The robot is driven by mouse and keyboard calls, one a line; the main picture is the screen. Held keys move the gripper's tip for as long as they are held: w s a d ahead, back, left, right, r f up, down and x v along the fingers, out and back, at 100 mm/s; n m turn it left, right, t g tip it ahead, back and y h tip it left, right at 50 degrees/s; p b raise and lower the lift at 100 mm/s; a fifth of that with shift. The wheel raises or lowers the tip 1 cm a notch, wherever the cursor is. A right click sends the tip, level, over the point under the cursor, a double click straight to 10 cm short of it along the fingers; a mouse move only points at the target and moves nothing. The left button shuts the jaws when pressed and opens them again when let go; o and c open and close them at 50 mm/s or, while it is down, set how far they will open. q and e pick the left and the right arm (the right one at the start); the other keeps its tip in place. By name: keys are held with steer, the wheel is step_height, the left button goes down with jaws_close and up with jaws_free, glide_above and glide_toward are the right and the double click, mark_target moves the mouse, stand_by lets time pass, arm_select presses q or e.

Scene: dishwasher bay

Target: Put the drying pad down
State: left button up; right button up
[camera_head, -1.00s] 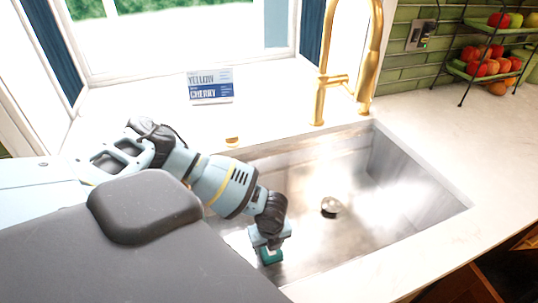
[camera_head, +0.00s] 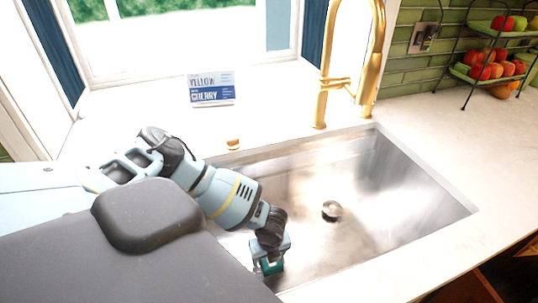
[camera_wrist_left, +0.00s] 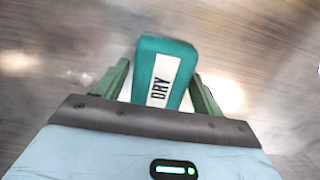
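The drying pad is a teal block with a white label reading DRY, seen in the left wrist view (camera_wrist_left: 165,75). It sits between the fingers of my left gripper (camera_wrist_left: 162,78), with a narrow gap showing on each side, so the gripper looks open around it. In the head view the left gripper (camera_head: 270,264) points down inside the steel sink (camera_head: 365,215), near its front left corner. A little of the pad (camera_head: 271,268) shows between the fingers. Whether it rests on the sink floor is hard to tell. My right gripper is not in view.
The drain (camera_head: 332,210) lies in the bare sink floor to the right. A gold faucet (camera_head: 322,100) stands behind the sink. A fruit rack (camera_head: 492,65) is at the far right. The right counter is clear.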

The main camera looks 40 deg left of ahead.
arm_select(q)
steer(key=shift+o, duration=0.7)
steer(key=shift+r, duration=0.25)
step_height(320, 180, up, 12)
steer(key=d+p, duration=0.1)
steer(key=p, duration=0.1)
steer(key=shift+s+d, duration=0.15)
steer(key=shift+s, duration=0.15)
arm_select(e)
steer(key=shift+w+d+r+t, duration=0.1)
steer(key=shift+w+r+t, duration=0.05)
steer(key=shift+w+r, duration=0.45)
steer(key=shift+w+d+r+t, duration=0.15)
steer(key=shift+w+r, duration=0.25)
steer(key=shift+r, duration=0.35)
arm_select(q)
steer(key=shift+f, duration=0.1)
